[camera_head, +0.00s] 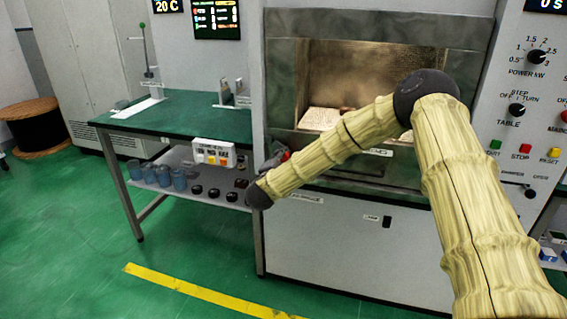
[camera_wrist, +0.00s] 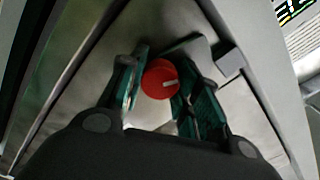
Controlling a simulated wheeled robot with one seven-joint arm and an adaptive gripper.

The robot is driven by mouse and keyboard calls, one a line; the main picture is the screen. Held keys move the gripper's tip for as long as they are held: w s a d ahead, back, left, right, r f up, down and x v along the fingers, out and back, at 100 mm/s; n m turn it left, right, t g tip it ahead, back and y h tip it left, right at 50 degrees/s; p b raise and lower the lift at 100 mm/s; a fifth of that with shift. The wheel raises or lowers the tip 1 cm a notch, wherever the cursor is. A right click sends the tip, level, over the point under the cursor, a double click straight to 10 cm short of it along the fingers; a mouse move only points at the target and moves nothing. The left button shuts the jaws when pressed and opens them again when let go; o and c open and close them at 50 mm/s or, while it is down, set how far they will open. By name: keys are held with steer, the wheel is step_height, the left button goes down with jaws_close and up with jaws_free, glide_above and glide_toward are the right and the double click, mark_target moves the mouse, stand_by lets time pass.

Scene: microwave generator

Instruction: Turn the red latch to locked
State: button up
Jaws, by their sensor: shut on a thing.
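The red latch (camera_wrist: 160,79) is a round red knob with a pale mark on its face, in the wrist view. My gripper (camera_wrist: 153,88) has its two green-padded fingers on either side of the knob and is shut on it. The mark points roughly to the right in the wrist view. My forearm hides much of that area, so the latch itself is not clear there.
A green-topped table (camera_head: 185,115) stands to the left, with blue cups (camera_head: 160,174) and dark round pieces (camera_head: 214,193) on its lower shelf. A control panel (camera_head: 525,110) is on the right. The front floor is clear.

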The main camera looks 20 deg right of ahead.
steer(key=shift+m, duration=0.4)
steer(key=o, duration=1)
steer(key=shift+d, duration=0.1)
steer(key=shift+o, duration=0.2)
steer(key=shift+s, duration=0.1)
steer(key=v, duration=1.2)
